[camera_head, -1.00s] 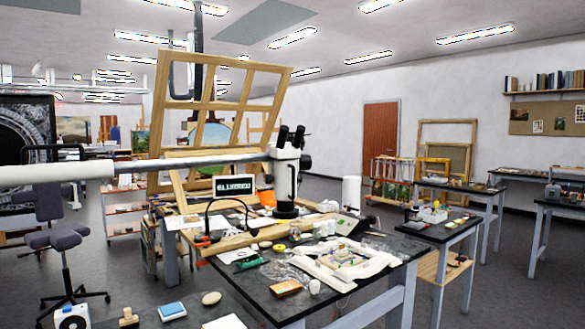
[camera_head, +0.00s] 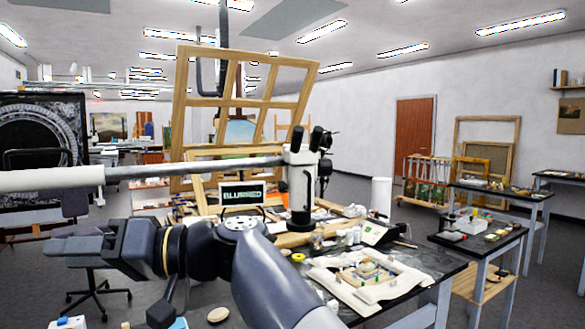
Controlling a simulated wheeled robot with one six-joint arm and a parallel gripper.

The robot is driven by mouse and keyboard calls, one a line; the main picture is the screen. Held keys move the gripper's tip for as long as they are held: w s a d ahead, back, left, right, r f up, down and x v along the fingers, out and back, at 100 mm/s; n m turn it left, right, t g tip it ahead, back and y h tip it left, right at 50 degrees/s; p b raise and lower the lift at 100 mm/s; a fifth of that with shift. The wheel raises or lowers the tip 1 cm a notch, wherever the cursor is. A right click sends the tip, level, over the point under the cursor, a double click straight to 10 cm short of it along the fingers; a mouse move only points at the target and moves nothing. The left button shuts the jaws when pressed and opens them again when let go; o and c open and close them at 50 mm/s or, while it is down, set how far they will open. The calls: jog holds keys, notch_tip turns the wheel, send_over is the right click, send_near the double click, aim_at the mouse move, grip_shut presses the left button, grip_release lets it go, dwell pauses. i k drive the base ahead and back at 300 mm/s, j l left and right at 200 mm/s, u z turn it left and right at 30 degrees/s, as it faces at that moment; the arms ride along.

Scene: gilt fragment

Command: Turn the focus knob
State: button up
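A white microscope head (camera_head: 299,185) with black eyepieces hangs on a long horizontal boom (camera_head: 200,168) over the workbench. Dark round parts, which look like the focus knob (camera_head: 325,167), stick out on its right side; their details are too small to tell. A small screen (camera_head: 241,194) left of the microscope reads "BLURRED" in green. My gripper (camera_head: 62,245) is at the lower left, pointing left, away from the microscope and well apart from the knob. Its fingers are seen from the side, so I cannot tell whether they are open.
The dark bench (camera_head: 425,262) holds a padded white tray (camera_head: 365,277) with a gilt fragment, a white cylinder (camera_head: 381,196) and small jars. A wooden easel frame (camera_head: 185,110) stands behind the boom. Side tables (camera_head: 490,240) stand at right, with open floor between.

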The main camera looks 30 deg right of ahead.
aim_at(324, 166)
jog(key=i+l, duration=0.1)
jog(key=l, duration=0.3)
jog(key=i+l, duration=0.1)
jog(key=l, duration=0.35)
jog(key=i+l, duration=0.15)
jog(key=l, duration=0.25)
jog(key=i+l, duration=0.1)
jog(key=l, duration=0.3)
jog(key=i+l, duration=0.1)
jog(key=l, duration=0.3)
jog(key=i+l+u, duration=0.1)
jog(key=l, duration=0.35)
jog(key=i+l, duration=0.15)
jog(key=l, duration=0.25)
jog(key=i+l, duration=0.15)
jog(key=l, duration=0.25)
jog(key=i+l, duration=0.15)
jog(key=l, duration=0.25)
jog(key=i+l, duration=0.15)
jog(key=l, duration=0.25)
jog(key=i+l, duration=0.2)
jog(key=l, duration=0.2)
jog(key=j+u, duration=0.05)
